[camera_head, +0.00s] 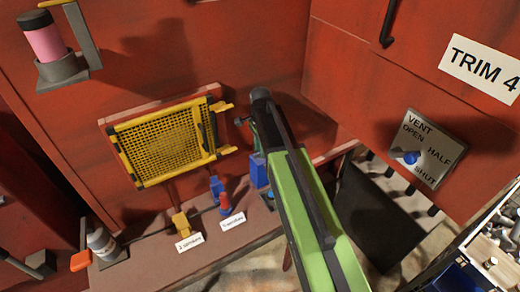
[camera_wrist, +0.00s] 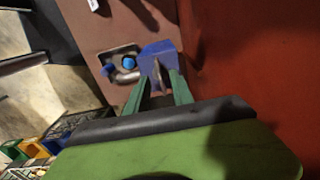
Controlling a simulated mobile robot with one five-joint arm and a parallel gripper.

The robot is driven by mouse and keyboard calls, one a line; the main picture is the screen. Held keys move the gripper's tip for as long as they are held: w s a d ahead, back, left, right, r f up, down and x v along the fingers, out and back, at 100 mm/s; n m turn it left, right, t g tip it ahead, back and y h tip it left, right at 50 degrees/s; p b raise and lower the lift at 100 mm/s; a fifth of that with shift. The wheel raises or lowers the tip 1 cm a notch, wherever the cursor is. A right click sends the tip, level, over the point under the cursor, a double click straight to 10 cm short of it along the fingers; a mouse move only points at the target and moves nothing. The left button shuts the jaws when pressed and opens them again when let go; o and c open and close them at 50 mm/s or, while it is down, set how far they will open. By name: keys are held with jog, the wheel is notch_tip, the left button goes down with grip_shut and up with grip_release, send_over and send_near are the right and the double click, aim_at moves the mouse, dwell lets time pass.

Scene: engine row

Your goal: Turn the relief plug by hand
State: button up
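No readable label marks the relief plug. A blue block (camera_wrist: 158,48) with a grey upright tab (camera_wrist: 159,72) stands on the brown ledge in the wrist view. The block also shows in the head view (camera_head: 259,171), just below my gripper (camera_head: 257,148). In the wrist view the two green fingers of my gripper (camera_wrist: 160,82) are apart, with the tab between their tips. I cannot tell whether either finger touches it. A round blue knob (camera_wrist: 128,62) sits in a grey recess beside the block. In the head view my green arm hides part of that area.
A yellow mesh guard (camera_head: 165,143) hangs on the red wall left of my gripper. Labelled yellow (camera_head: 181,225) and red-blue (camera_head: 225,203) fittings stand on the ledge (camera_head: 250,225). A vent dial plate (camera_head: 427,148) is at right.

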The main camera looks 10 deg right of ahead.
notch_tip(320, 180, up, 17)
jog(key=p, duration=1.7)
jog(key=shift+r, duration=0.15)
jog(key=s+f+n+b, duration=0.7)
jog(key=f+b, duration=0.3)
jog(key=s+f+n+b, duration=0.7)
jog(key=s+f+b, duration=0.1)
jog(key=f+b, duration=0.2)
jog(key=shift+f+n, duration=0.15)
jog(key=shift+n, duration=0.15)
